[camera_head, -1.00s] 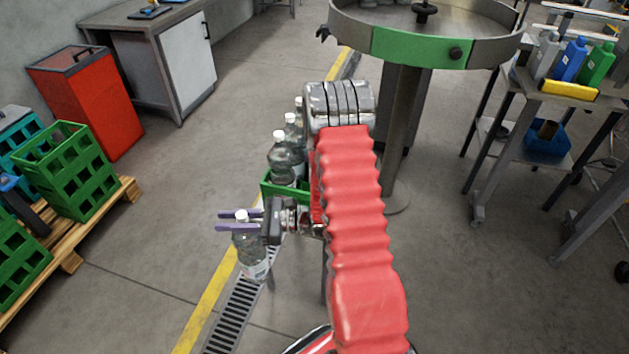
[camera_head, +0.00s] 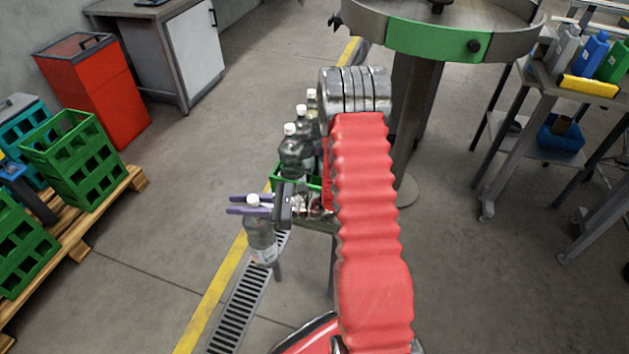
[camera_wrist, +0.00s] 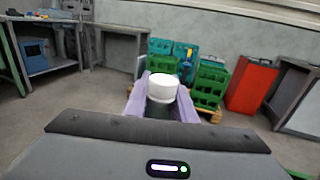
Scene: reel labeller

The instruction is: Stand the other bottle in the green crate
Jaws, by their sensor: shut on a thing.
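A clear bottle (camera_head: 261,238) with a white cap hangs upright in my gripper (camera_head: 250,204), whose purple fingers are shut on it near the neck. In the wrist view the white cap (camera_wrist: 162,87) stands between the purple fingers (camera_wrist: 161,105). The green crate (camera_head: 284,178) is just beyond the gripper, partly hidden by my arm. Several white-capped bottles (camera_head: 292,150) stand in it. The held bottle is outside the crate, to its left and nearer, above the floor grating. My arm hides the crate's right side.
Stacked green crates (camera_head: 75,165) sit on a wooden pallet (camera_head: 108,208) at the left, near a red bin (camera_head: 95,90). A round table (camera_head: 420,40) on a thick post stands beyond my arm. A bench (camera_head: 540,95) is at the right. Floor is clear between pallet and yellow line.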

